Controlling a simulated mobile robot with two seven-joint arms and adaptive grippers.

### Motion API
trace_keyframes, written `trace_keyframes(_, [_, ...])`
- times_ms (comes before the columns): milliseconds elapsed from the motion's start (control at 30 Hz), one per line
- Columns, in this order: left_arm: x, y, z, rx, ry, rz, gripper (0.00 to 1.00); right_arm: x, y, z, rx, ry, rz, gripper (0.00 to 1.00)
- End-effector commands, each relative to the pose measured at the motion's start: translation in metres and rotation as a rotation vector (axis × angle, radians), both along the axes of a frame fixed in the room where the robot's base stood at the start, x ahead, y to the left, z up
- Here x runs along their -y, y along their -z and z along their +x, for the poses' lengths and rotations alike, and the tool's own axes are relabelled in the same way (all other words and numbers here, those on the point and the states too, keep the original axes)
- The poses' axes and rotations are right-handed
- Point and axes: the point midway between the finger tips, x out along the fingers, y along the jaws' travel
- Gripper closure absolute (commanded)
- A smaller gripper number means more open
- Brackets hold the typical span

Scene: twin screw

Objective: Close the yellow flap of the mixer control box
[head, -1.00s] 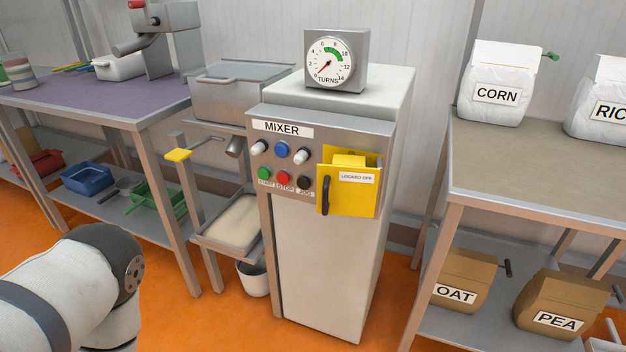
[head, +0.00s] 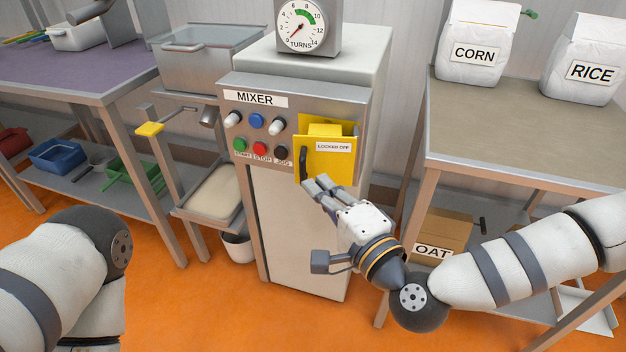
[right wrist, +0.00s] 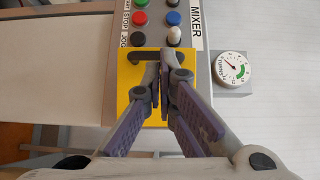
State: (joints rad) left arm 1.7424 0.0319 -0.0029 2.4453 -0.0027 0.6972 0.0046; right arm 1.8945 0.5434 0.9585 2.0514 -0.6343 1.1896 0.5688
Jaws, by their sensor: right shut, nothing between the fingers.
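The mixer control box (head: 232,112) is a grey sloped panel with coloured buttons and a MIXER label. At its right end is the yellow flap (head: 335,168), with a LOCKED OFF label and a dark bar handle (head: 303,160) on its left side. A yellow block shows above the label; I cannot tell how far the flap stands out. My right gripper (head: 316,187) is shut and empty, its fingertips just below the handle. In the right wrist view the fingers (right wrist: 158,70) overlap the handle (right wrist: 138,56) and yellow flap (right wrist: 129,85); contact is unclear. My left gripper is out of view.
A turns gauge (head: 304,25) stands on top of the mixer cabinet (head: 290,235). A tray of pale material (head: 212,192) is at its left.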

Motion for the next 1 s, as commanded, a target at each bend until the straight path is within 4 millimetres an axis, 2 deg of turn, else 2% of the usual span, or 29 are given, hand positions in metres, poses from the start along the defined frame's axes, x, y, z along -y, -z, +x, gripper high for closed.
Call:
trace_keyframes(200, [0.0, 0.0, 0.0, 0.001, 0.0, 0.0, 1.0, -0.011, 0.0, 0.02, 0.0, 0.0, -0.001, 1.0])
trace_keyframes(600, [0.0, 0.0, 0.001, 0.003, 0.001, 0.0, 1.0, -0.015, 0.0, 0.023, 0.001, 0.01, 0.0, 1.0])
trace_keyframes(800, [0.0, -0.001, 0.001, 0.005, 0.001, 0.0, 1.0, -0.031, 0.001, 0.039, 0.0, 0.134, 0.0, 1.0])
trace_keyframes(1000, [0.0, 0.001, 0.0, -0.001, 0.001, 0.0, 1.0, -0.035, 0.001, 0.046, -0.001, 0.134, -0.001, 1.0])
